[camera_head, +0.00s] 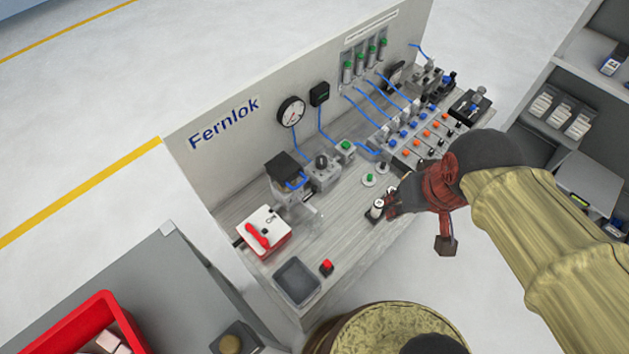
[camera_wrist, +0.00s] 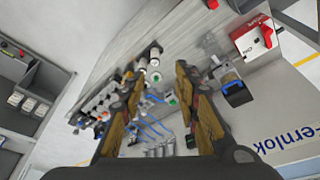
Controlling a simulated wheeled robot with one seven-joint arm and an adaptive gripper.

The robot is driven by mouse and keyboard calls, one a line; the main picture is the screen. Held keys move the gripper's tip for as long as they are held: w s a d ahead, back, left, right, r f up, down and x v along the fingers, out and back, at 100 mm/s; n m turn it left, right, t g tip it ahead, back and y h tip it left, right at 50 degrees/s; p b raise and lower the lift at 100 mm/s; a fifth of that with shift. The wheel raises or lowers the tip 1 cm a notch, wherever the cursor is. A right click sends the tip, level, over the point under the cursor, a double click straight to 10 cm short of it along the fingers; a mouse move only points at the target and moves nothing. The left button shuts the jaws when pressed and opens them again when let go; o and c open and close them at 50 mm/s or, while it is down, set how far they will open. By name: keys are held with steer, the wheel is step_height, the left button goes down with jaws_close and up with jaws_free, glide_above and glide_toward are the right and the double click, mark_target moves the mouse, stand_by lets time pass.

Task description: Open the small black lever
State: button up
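My gripper (camera_head: 397,196) hangs over the front edge of the workbench, beside a small fitting with white cylinders on a dark base (camera_head: 377,208). In the wrist view my gripper (camera_wrist: 160,68) is open, its two fingers apart with nothing clamped between them. The fitting's pale cylinders with dark ends (camera_wrist: 153,63) show near the left fingertip; I cannot tell whether they touch. No small black lever can be made out for certain. A black-handled device (camera_head: 470,104) stands at the bench's far right end, away from my gripper. My gripper partly hides the bench around the fitting.
The bench carries a white box with a red handle (camera_head: 264,232), a grey tray (camera_head: 297,281), a red button (camera_head: 327,267) and a row of valves with blue tubes (camera_head: 418,130). The "Fernlok" back panel (camera_head: 225,140) rises behind. Shelves (camera_head: 560,108) stand at right.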

steer(key=w+a+f+n+g+p, duration=0.3)
steer(key=w+a+f+n, duration=0.15)
steer(key=a, duration=0.25)
steer(key=n+p, duration=0.2)
steer(key=n, duration=1.4)
glide_above(314, 187)
steer(key=shift+g+h, duration=0.4)
steer(key=f, duration=0.8)
steer(key=shift+s+d+f, duration=0.1)
steer(key=shift+s, duration=0.15)
steer(key=shift+w+r+n, duration=0.2)
steer(key=shift+w+n, duration=0.05)
steer(key=shift+n, duration=1.6)
steer(key=shift+f+b, duration=0.35)
steer(key=shift+f, duration=3.55)
steer(key=shift+c, duration=1.4)
jaws_close()
